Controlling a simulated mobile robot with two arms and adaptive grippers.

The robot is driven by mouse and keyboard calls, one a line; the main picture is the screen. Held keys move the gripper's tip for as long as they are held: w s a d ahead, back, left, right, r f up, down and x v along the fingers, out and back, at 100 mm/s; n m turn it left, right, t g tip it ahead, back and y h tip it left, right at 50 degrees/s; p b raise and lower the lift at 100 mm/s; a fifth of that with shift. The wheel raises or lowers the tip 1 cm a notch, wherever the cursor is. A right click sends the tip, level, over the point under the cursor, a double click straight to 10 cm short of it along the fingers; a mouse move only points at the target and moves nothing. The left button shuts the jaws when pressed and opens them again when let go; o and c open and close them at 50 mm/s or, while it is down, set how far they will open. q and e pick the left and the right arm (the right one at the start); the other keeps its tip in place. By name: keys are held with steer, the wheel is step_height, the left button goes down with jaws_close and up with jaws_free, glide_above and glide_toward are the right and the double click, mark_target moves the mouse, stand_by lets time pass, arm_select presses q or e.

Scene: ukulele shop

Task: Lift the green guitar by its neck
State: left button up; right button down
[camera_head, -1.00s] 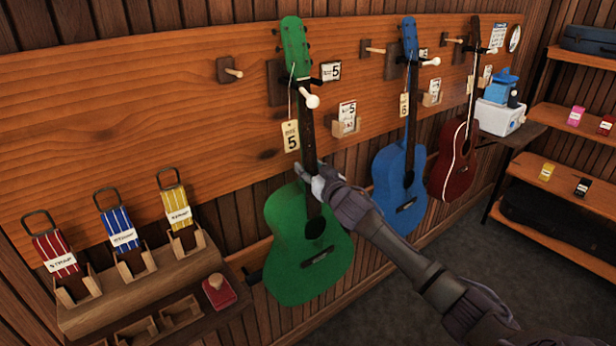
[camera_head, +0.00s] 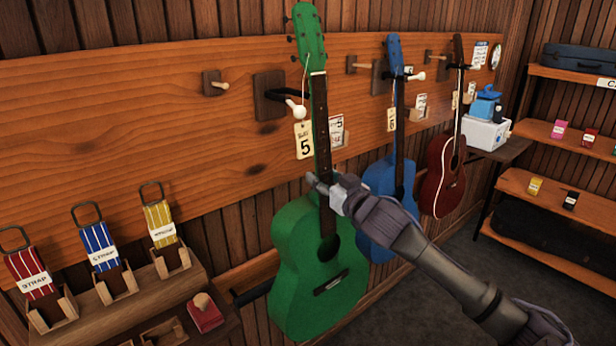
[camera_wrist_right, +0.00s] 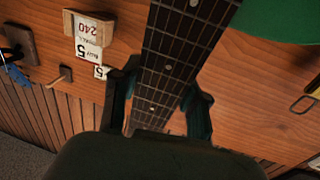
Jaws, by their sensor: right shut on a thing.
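The green guitar (camera_head: 303,259) hangs upright in the head view, clear of its wall hanger (camera_head: 277,98), which stands empty to the left of its neck. A price tag (camera_head: 304,140) with a 5 dangles from its headstock (camera_head: 309,38). My right gripper (camera_head: 328,188) is shut on the guitar's neck, low down near the body. In the right wrist view the fretboard (camera_wrist_right: 178,60) runs between the two fingers (camera_wrist_right: 157,105), and part of the green body (camera_wrist_right: 278,20) shows at the top right. My left gripper is not in view.
A blue guitar (camera_head: 381,184) and a dark red guitar (camera_head: 443,172) hang on the wall to the right. Straps in wooden holders (camera_head: 115,284) and a red box (camera_head: 205,314) stand at the lower left. Shelves (camera_head: 562,145) are at the right. Open floor lies at the lower right.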

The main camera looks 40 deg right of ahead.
steer(key=s+b, duration=0.1)
steer(key=s, duration=0.9)
steer(key=shift+d+r+b, duration=0.3)
steer(key=shift+d+b, duration=0.05)
steer(key=c, duration=1.1)
jaws_free()
jaws_close()
